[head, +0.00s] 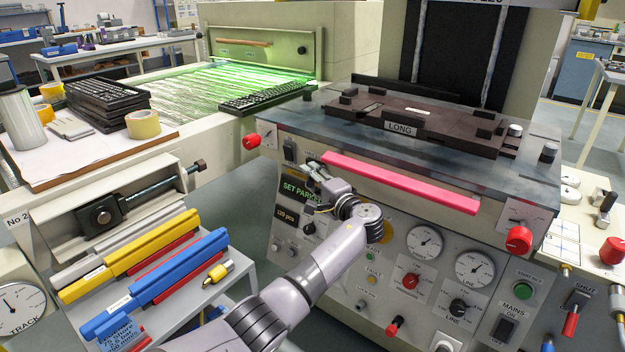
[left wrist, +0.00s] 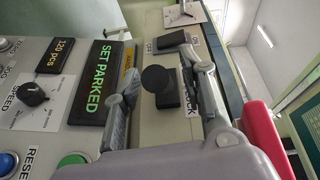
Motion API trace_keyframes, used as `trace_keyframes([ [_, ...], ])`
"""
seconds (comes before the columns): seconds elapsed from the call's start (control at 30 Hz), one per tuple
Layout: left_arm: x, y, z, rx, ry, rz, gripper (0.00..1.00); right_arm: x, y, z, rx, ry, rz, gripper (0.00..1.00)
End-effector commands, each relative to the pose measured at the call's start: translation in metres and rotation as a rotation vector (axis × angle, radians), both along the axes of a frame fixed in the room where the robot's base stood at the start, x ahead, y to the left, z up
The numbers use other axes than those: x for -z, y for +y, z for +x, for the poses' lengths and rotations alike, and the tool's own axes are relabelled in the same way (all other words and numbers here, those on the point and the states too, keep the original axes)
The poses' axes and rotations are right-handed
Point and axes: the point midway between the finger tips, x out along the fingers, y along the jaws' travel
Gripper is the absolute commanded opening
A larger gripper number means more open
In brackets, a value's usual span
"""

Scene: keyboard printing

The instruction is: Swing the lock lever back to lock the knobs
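The lock lever, with a black round knob (left wrist: 158,79) on a dark base, stands on the machine's front panel beside a partly covered label ending in "CK". In the left wrist view my left gripper (left wrist: 163,88) is open, with one grey finger on each side of the lever. I see no clear contact with either finger. In the head view my left gripper (head: 318,172) reaches the panel's upper left and largely hides the lever. Red knobs sit at the panel's left (head: 251,141) and right (head: 519,239) ends. My right gripper is not in view.
A black switch (head: 290,149) is left of the lever. A pink bar (head: 400,184) runs along the front edge, close to the gripper. The "SET PARKED" display (left wrist: 98,80) is just below the lever. Dials and buttons fill the lower panel.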

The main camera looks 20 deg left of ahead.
Motion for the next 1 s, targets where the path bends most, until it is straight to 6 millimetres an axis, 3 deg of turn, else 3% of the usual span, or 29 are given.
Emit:
trace_keyframes([
  [0.17,0.0,-0.015,-0.008,0.004,0.0,0.0,0.38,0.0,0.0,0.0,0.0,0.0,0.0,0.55],
  [0.6,-0.003,-0.086,-0.057,0.003,0.001,-0.002,0.38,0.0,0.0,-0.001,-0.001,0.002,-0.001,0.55],
  [1.0,-0.005,-0.1,-0.067,0.001,0.0,0.0,0.38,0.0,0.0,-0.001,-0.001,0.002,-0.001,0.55],
])
